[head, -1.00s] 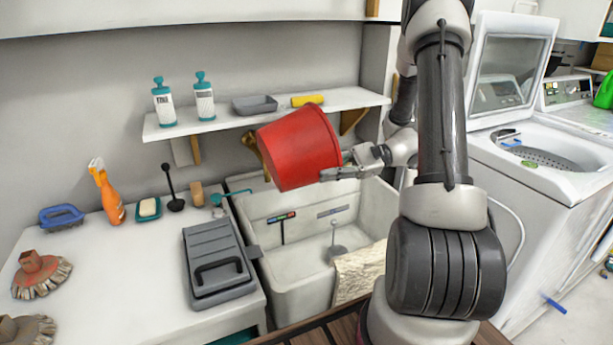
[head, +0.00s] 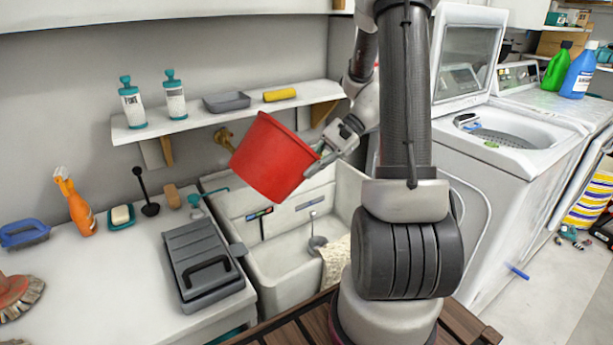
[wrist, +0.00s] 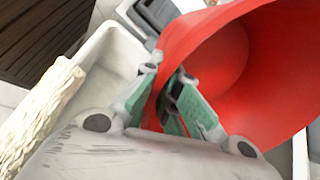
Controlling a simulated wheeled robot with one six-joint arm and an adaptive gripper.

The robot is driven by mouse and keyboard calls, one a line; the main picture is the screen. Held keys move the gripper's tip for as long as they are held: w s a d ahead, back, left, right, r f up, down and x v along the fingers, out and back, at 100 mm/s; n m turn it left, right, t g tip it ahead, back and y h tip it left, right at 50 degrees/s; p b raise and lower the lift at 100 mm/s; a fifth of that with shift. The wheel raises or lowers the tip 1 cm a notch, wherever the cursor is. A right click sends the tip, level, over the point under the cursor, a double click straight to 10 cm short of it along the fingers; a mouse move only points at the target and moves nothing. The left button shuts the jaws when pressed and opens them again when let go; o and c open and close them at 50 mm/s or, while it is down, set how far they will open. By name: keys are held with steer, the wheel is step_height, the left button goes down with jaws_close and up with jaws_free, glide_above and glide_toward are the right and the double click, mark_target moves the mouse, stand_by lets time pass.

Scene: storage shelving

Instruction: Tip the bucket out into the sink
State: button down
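The red bucket (head: 268,160) hangs tilted above the back left part of the sink, with its base toward the lower left and its rim toward the upper right. My gripper (head: 316,160) is shut on the bucket's wall at the rim. In the wrist view my gripper (wrist: 168,92) has one finger on each side of the red bucket (wrist: 232,60) wall; part of the inside shows, plain red, with no contents visible. The pale sink (head: 285,280) stands below, with a drain fitting inside. The bucket hides part of its back edge.
A wall shelf (head: 200,118) with two pump bottles, a grey tray and a yellow roll is close behind the bucket. A grey lidded case (head: 203,260) lies on the counter left of the sink. A cloth (head: 335,258) hangs over the sink's right side. A washer (head: 520,150) stands right.

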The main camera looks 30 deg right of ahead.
steer(key=d+r+h, duration=0.4)
steer(key=r+h, duration=0.5)
steer(key=shift+r+n+h, duration=0.3)
steer(key=shift+h, duration=0.1)
stand_by(0.4)
